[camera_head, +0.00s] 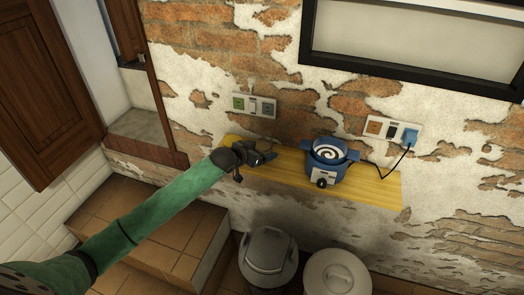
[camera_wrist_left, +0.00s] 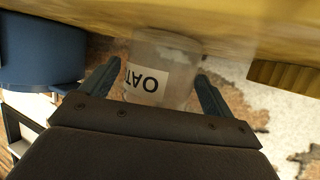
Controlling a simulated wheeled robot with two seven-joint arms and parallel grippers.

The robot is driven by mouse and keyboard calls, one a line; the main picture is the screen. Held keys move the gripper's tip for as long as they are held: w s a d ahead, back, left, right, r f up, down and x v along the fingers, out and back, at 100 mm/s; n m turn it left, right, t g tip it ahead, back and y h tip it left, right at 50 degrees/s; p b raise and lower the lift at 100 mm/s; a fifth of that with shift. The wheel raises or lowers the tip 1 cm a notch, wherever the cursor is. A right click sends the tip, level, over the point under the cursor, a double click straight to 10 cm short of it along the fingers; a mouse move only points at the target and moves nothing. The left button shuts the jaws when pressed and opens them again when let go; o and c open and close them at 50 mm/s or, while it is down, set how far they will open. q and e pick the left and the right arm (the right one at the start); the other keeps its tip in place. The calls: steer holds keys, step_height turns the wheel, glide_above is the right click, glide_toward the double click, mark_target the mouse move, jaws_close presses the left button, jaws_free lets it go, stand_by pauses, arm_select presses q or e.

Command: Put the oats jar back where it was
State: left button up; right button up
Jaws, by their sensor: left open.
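The oats jar (camera_wrist_left: 178,85) is a clear jar with a white label, seen upside down in the left wrist view, where "OAT" can be read. Its base is at the yellow wooden shelf (camera_wrist_left: 225,22); I cannot tell exact contact. My left gripper (camera_wrist_left: 158,76) is open, with one finger on each side of the jar and a visible gap at each side. In the head view my left gripper (camera_head: 262,160) is over the left part of the shelf (camera_head: 378,188), and it hides most or all of the jar. My right gripper is not in view.
A blue and white appliance (camera_head: 325,165) stands mid-shelf, with a cord to a blue plug (camera_head: 410,137) in the wall socket. Two round bins (camera_head: 268,258) (camera_head: 337,272) stand on the floor below. A brick wall is behind.

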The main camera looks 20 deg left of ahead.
arm_select(q)
steer(key=b+v, duration=0.3)
steer(key=v, duration=0.8)
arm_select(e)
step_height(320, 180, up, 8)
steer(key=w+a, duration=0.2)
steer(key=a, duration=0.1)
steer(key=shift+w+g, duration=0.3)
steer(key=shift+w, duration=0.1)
arm_select(q)
steer(key=shift+s+f, duration=0.1)
